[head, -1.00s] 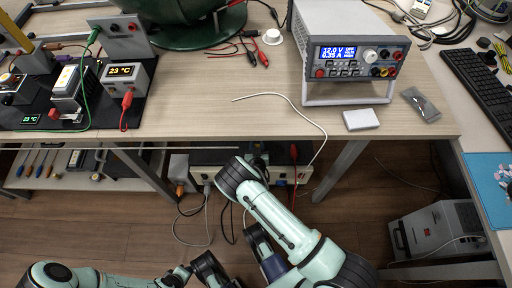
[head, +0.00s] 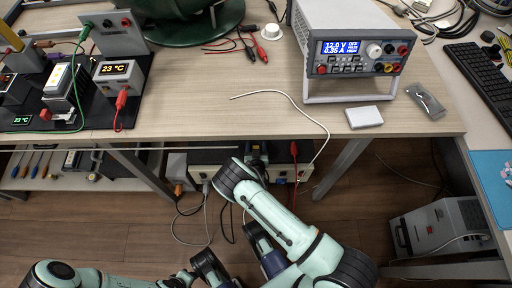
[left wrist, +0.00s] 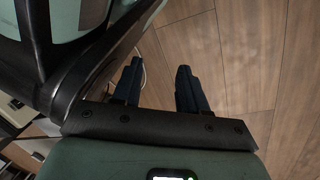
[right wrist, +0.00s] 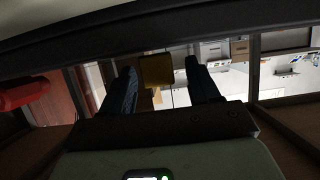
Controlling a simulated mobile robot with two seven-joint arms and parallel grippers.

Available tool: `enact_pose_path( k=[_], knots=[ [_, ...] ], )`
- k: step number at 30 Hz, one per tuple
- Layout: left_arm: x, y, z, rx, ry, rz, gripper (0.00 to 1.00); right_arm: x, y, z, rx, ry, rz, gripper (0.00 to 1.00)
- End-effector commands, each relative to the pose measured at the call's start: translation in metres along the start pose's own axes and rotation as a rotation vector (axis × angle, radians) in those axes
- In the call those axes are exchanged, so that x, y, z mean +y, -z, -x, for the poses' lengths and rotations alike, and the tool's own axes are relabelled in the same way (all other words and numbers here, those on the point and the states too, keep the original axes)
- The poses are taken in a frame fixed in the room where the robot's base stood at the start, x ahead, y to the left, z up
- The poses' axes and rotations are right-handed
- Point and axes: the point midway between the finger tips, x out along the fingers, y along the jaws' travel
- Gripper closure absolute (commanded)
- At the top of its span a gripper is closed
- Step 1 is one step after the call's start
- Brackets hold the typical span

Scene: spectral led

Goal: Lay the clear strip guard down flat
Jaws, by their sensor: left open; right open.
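I cannot make out the clear strip guard for certain. A see-through grey packet-like piece (head: 427,101) lies on the table at the right, but I cannot tell what it is. My right gripper (right wrist: 160,90) is open and empty in the right wrist view, with a yellow block-like thing (right wrist: 156,70) beyond its fingers. In the head view my right arm reaches to the table's front edge, and its gripper is mostly hidden. My left gripper (left wrist: 157,85) is open and empty in the left wrist view, over the wooden floor.
A power supply (head: 350,45) stands on the table, with a white box (head: 364,117) and a white wire (head: 285,95) in front. The table's front middle is largely clear. A lower shelf (head: 80,185) holds tools.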

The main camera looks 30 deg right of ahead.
Motion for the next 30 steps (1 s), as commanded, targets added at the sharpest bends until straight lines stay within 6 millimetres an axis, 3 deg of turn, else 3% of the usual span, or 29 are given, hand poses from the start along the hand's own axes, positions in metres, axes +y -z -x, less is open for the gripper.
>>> enact_pose_path(
  k=[12, 18, 30],
  knots=[
    [0.041, 0.045, 0.046, 0.173, -0.077, -0.046, 0.57, 0.000, 0.003, 0.081, -0.002, 0.001, 0.001, 0.39],
    [0.053, 0.054, 0.060, 0.209, -0.098, -0.059, 0.57, 0.000, 0.001, 0.110, -0.001, 0.001, 0.000, 0.39],
    [0.055, 0.051, 0.062, 0.204, -0.102, -0.062, 0.57, 0.000, 0.000, 0.120, 0.000, 0.000, 0.000, 0.39]
  ],
)
